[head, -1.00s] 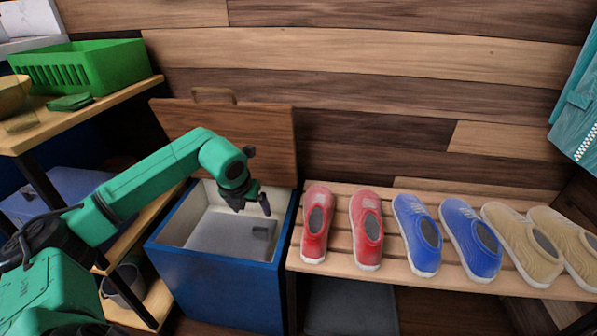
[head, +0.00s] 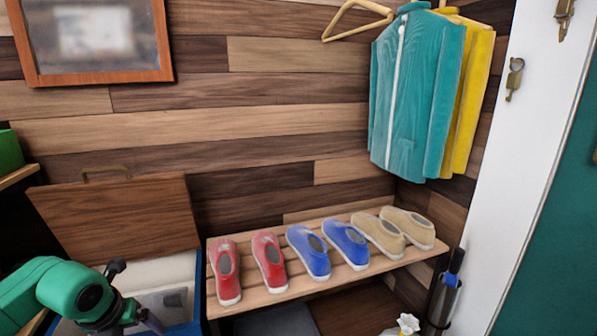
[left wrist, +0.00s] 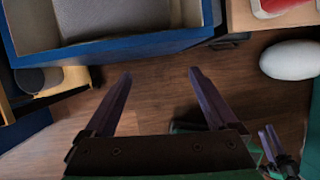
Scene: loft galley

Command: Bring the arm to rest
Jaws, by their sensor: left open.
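My left arm comes in at the lower left of the head view, and its gripper (head: 150,320) is by the blue chest (head: 188,328). In the left wrist view my left gripper (left wrist: 160,85) has its two fingers wide apart with nothing between them. Wooden floor shows between and beyond the fingers. The chest's blue front edge (left wrist: 120,48) lies ahead of the fingertips. What looks like my right gripper (left wrist: 270,145) shows small at the lower right of the wrist view; its opening is unclear.
The chest's wooden lid (head: 120,215) stands open against the wall. A slatted bench (head: 280,293) beside it holds red, blue and tan shoes. A white rounded object (left wrist: 290,60) is on the right in the wrist view. Jackets (head: 410,95) hang at the back right.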

